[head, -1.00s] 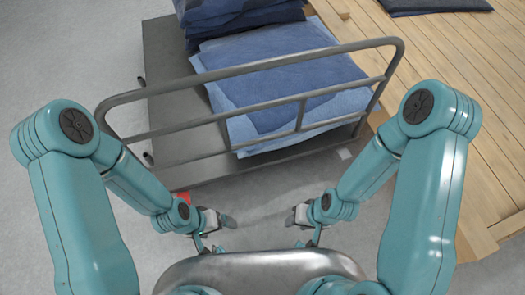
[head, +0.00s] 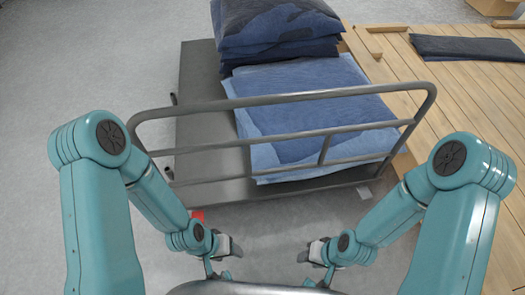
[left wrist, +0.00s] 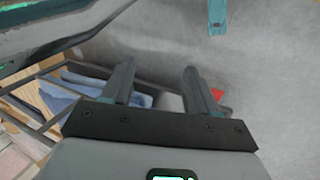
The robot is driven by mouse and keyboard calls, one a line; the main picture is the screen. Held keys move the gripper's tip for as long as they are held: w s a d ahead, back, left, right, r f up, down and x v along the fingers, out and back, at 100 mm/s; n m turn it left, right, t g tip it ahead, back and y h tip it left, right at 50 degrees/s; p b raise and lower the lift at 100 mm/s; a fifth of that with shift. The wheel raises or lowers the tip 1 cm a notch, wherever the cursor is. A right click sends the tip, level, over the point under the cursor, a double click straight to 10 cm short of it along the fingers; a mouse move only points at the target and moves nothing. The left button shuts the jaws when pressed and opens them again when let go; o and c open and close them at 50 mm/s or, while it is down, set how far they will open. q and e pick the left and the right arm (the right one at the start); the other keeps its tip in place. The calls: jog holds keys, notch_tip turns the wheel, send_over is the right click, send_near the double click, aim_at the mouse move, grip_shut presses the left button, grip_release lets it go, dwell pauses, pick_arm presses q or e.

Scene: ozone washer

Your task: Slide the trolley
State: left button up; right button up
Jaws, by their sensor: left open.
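The trolley is a flat dark grey platform (head: 200,110) with a tubular metal handle rail (head: 290,97) on its near side. Folded blue denim (head: 300,90) lies on the platform behind the rail. My left gripper (head: 232,246) is open and empty, on the near side of the trolley, below and apart from the rail. In the left wrist view its two fingers (left wrist: 158,72) are spread, with rail bars and denim beyond at the left. My right gripper (head: 306,252) is also in front of the trolley, apart from the rail; its jaw opening is too small to tell.
A slatted wooden platform (head: 470,90) stands close along the trolley's right side, with dark folded cloth (head: 465,47) on it. A small red patch (head: 197,216) shows near the trolley's front left. Grey floor (head: 80,60) is clear at the left.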

pick_arm(q)
jog(key=w+a+r+n+t+b, duration=0.1)
jog(key=w+r+n+t, duration=0.35)
jog(key=w, duration=0.45)
jog(key=w+a+r+n+t+b, duration=0.1)
jog(key=w+r+n+t+b, duration=0.15)
jog(key=w+n+t, duration=0.45)
jog(key=w+a+r+n+t+b, duration=0.2)
jog(key=w+a+r+t+b, duration=0.55)
jog(key=a+r, duration=0.3)
jog(key=r+p+x, duration=0.1)
jog(key=x, duration=1.4)
jog(key=shift+w+d+y, duration=0.25)
jog(key=shift+d+y, duration=0.05)
jog(key=shift+y, duration=0.1)
jog(key=shift+r, duration=0.1)
grip_shut()
